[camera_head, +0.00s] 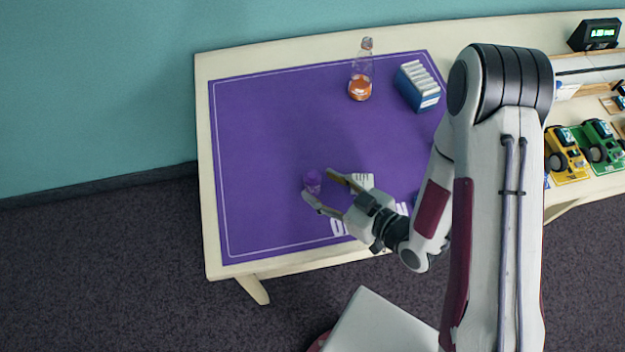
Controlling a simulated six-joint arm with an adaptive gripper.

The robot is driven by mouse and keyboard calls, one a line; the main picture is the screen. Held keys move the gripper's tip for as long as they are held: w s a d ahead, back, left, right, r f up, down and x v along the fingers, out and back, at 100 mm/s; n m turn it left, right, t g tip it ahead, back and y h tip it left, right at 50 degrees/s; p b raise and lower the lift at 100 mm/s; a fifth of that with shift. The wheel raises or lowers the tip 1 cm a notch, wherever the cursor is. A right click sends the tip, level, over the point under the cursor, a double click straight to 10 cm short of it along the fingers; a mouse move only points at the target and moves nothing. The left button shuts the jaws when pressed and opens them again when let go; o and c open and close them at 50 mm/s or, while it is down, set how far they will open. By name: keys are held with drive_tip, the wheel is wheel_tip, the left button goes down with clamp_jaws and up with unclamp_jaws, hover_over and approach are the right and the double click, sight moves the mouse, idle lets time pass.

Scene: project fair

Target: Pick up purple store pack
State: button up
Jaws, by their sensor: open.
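A flask with orange liquid (360,88) and a blue box with white items (418,88) stand at the mat's back right. Yellow (565,152) and green (601,145) toy vehicles stand far right. The mat's left side is clear.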

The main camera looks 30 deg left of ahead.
sight(319, 184)
drive_tip(key=shift+x, duration=2.2)
drive_tip(key=shift+f, duration=0.1)
drive_tip(key=c, duration=1.2)
